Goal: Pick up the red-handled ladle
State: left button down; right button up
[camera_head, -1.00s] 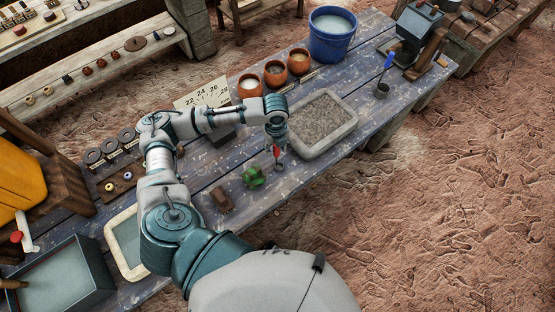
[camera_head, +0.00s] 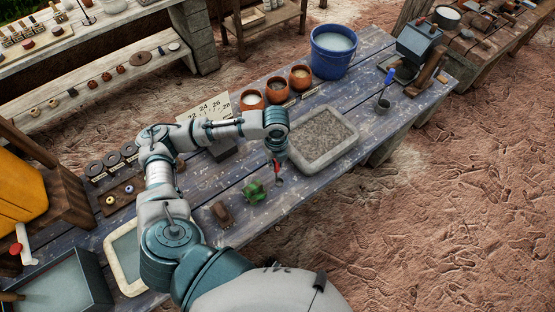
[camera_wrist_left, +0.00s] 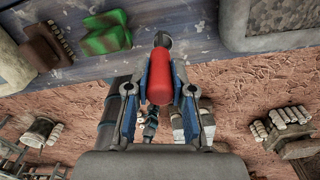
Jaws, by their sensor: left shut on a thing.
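The red-handled ladle (camera_head: 277,170) is upright at the table's front edge, beside a green object, with its small dark bowl low near the tabletop. In the left wrist view its red handle (camera_wrist_left: 160,80) lies between the fingers. My left gripper (camera_head: 275,157) is shut on the handle from above. It also shows in the left wrist view (camera_wrist_left: 160,92), with a finger on each side of the handle. I cannot tell whether the bowl touches the table. My right gripper is not in view.
A green object (camera_head: 256,191) and a brown block (camera_head: 222,213) stand close left of the ladle. A grey tray of gravel (camera_head: 350,155) is just right. Orange pots (camera_head: 276,92) and a blue bucket (camera_head: 333,68) stand behind. A blue-handled ladle (camera_head: 387,85) is at the right.

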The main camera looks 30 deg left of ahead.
pick_arm(q)
jog(key=s+d+r+p, duration=0.1)
jog(key=s+d, duration=0.3)
jog(key=s, duration=0.9)
jog(key=shift+s+d+r+p, duration=0.15)
jog(key=shift+s+r+p, duration=0.1)
jog(key=shift+p, duration=0.6)
jog(key=c, duration=1.8)
grip_release()
grip_shut()
